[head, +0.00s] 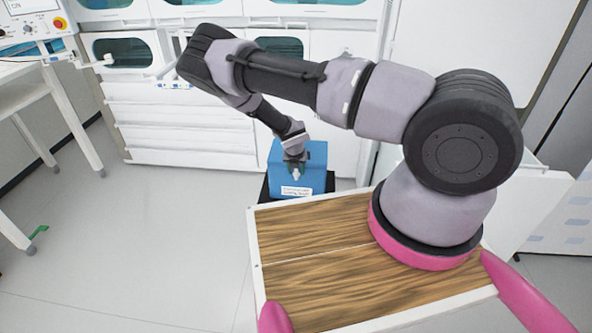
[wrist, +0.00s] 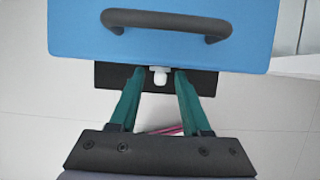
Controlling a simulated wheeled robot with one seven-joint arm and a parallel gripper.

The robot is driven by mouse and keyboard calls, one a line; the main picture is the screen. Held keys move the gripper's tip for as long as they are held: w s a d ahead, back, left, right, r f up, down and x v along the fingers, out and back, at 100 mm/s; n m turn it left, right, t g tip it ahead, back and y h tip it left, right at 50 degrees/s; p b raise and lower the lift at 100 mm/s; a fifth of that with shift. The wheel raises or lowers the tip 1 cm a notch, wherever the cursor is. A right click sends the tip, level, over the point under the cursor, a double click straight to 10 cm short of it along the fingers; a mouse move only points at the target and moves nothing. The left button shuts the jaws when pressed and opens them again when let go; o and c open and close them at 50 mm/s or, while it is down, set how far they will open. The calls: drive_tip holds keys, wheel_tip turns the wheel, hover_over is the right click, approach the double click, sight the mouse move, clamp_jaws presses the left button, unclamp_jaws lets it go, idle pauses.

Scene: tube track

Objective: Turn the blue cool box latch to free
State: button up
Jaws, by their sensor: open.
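The blue cool box (head: 312,160) stands on a black base in front of the white cabinets, with a white label on its front. In the wrist view its blue lid (wrist: 70,35) fills the top, with a dark handle (wrist: 165,20) on it. The small white latch (wrist: 159,77) sticks out at the lid's front edge, in the middle. My gripper (wrist: 158,72) is open, with one green finger on each side of the latch. Gaps show between the latch and the fingertips. In the head view my gripper (head: 297,170) is at the box's front and hides part of it.
The black base (head: 264,192) shows around the box. White cabinets (head: 185,130) stand close behind. My wood-topped deck lies between the box and my arm's base. A white table (head: 30,90) is at the far left, and the floor (head: 150,240) between is mostly clear.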

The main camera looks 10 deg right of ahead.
clamp_jaws()
